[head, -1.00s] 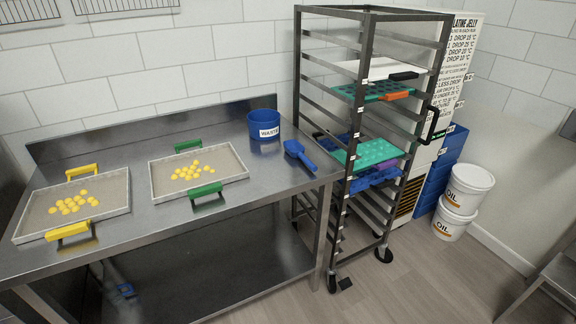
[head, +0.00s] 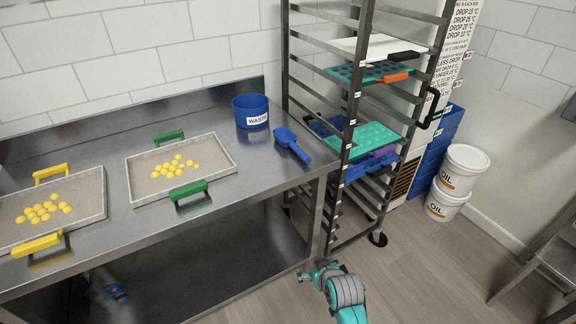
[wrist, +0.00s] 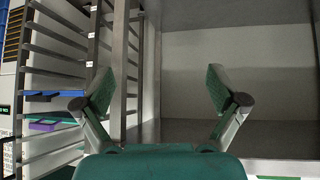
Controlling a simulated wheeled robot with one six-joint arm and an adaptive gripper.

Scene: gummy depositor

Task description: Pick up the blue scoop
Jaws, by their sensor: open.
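The blue scoop (head: 292,145) lies on the steel table (head: 226,194) near its right end, beside the blue waste tub, with its handle toward the front right. My gripper is open and empty in the wrist view (wrist: 162,92), its two fingers spread wide and facing the space under the table and the rack's side. In the head view my teal arm shows low at the right, below and in front of the table's right end, well apart from the scoop. The scoop does not show in the wrist view.
A blue waste tub (head: 251,110) stands behind the scoop. Two trays of yellow gummies, one with green handles (head: 131,187) and one with yellow handles (head: 103,199), are to the left. A wheeled rack (head: 329,200) stands close to the table's right end.

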